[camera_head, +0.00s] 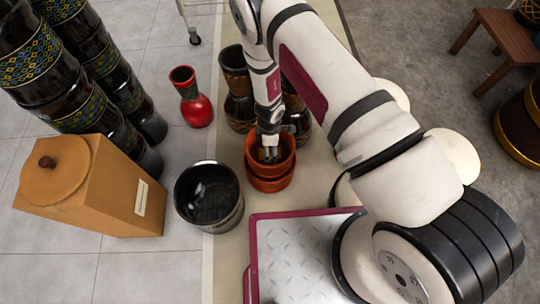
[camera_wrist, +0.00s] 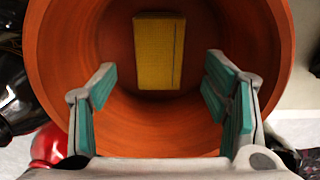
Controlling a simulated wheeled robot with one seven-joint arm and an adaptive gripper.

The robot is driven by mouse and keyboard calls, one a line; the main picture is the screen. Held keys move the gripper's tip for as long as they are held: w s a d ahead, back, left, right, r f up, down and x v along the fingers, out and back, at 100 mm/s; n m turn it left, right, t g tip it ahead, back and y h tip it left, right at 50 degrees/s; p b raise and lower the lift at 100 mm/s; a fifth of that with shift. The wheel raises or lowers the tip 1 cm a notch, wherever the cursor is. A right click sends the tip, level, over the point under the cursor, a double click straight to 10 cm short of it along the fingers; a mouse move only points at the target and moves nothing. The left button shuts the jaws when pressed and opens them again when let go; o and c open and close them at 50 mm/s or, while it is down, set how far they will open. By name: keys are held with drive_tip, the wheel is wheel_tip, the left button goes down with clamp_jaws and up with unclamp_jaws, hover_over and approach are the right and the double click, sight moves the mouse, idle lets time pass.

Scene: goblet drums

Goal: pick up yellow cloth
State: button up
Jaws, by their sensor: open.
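The yellow cloth (camera_wrist: 159,51) shows in the wrist view as a flat yellow rectangle with a thin dark line along its right side. It lies inside the orange-brown pot (camera_wrist: 150,130), towards the far inner wall. In the head view the pot (camera_head: 285,153) stands on the beige strip below my arm. My gripper (camera_wrist: 160,87) is open, with its teal-padded fingers apart inside the mouth of the pot. The cloth is beyond the fingertips, and nothing is between them. In the head view my gripper (camera_head: 270,154) reaches down into the pot and hides most of its inside.
A black pot (camera_head: 209,196) stands left of the orange pot. Dark goblet drums (camera_head: 237,88) stand just behind it. A red vase (camera_head: 190,98) and a wooden box (camera_head: 91,187) are further left. Clear tiles (camera_head: 160,265) lie at the lower left.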

drive_tip(key=shift+f+b, duration=0.75)
drive_tip(key=shift+f, duration=1.25)
drive_tip(key=shift+c, duration=0.5)
drive_tip(key=c, duration=1.2)
drive_tip(key=shift+r, duration=0.1)
drive_tip(key=shift+c, duration=0.2)
wheel_tip(320, 180, up, 10)
drive_tip(key=p, duration=0.4)
